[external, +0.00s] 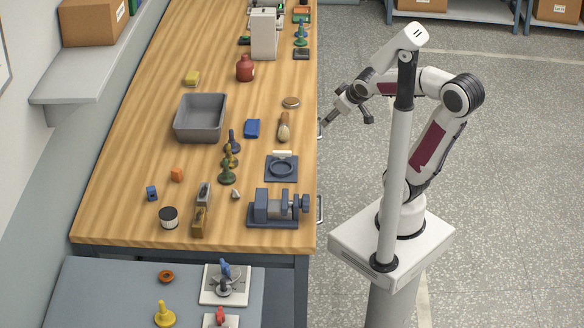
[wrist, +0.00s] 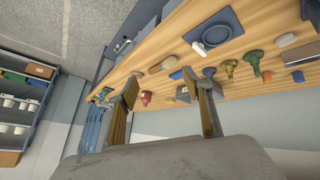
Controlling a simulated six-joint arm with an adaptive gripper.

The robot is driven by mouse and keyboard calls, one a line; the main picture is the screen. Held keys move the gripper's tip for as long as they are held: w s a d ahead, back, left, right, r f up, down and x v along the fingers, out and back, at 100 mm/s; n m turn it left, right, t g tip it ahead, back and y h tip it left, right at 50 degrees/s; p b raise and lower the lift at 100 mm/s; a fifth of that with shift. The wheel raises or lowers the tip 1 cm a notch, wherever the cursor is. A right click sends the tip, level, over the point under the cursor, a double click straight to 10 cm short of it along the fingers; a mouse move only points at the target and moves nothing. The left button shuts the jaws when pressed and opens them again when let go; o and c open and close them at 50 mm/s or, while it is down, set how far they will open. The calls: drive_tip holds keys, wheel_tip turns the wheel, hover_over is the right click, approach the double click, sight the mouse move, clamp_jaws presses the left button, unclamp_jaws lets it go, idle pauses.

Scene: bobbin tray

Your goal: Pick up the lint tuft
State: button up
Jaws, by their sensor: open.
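A small pale grey scrap (external: 236,193), which looks like the lint tuft, lies on the wooden table left of the blue vise. A pale lump at the right of the wrist view (wrist: 287,39) seems to be the same thing. My gripper (external: 324,121) is by the table's right edge, well away from the scrap. In the wrist view my gripper (wrist: 161,82) has its two fingers apart with nothing between them.
A blue vise (external: 275,206), a ring pad (external: 270,177) and several bobbin-like pieces, including a green one (external: 227,173), stand around the scrap. A grey bin (external: 181,128) is farther back. A hammer-like block (external: 200,222) lies to the left.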

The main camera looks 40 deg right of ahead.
sight(240, 197)
drive_tip(key=w+a+f+n+t+y, duration=0.1)
drive_tip(key=w+a+f+n+t, duration=0.15)
drive_tip(key=w, duration=0.65)
drive_tip(key=w+a+f+n+y, duration=0.1)
drive_tip(key=a+f+n+y, duration=0.1)
drive_tip(key=a+f, duration=0.1)
drive_tip(key=w+a+f+n+g+y, duration=0.1)
drive_tip(key=w+a+f+n+y, duration=0.1)
drive_tip(key=a, duration=0.4)
drive_tip(key=w+a+f+n+g+y, duration=0.1)
drive_tip(key=a+f+n+y, duration=0.2)
drive_tip(key=a+f, duration=0.2)
drive_tip(key=shift+w+a+f, duration=0.1)
drive_tip(key=shift+w+a, duration=0.1)
drive_tip(key=shift+w, duration=0.1)
drive_tip(key=s+a+f+g+y, duration=0.1)
drive_tip(key=a, duration=0.1)
drive_tip(key=s+a+f+n+g+y, duration=0.1)
drive_tip(key=s+a+y, duration=0.1)
drive_tip(key=a, duration=0.1)
drive_tip(key=s+a+f+n+g+y, duration=0.1)
drive_tip(key=s+a+f, duration=0.1)
drive_tip(key=shift+s+a+y, duration=0.25)
drive_tip(key=shift+a+y, duration=0.05)
drive_tip(key=shift+a, duration=0.1)
drive_tip(key=shift+s+a+g, duration=0.25)
drive_tip(key=shift+s+a, duration=0.05)
drive_tip(key=shift+f, duration=0.1)
drive_tip(key=shift+x, duration=1.3)
drive_tip(key=shift+w+a, duration=0.1)
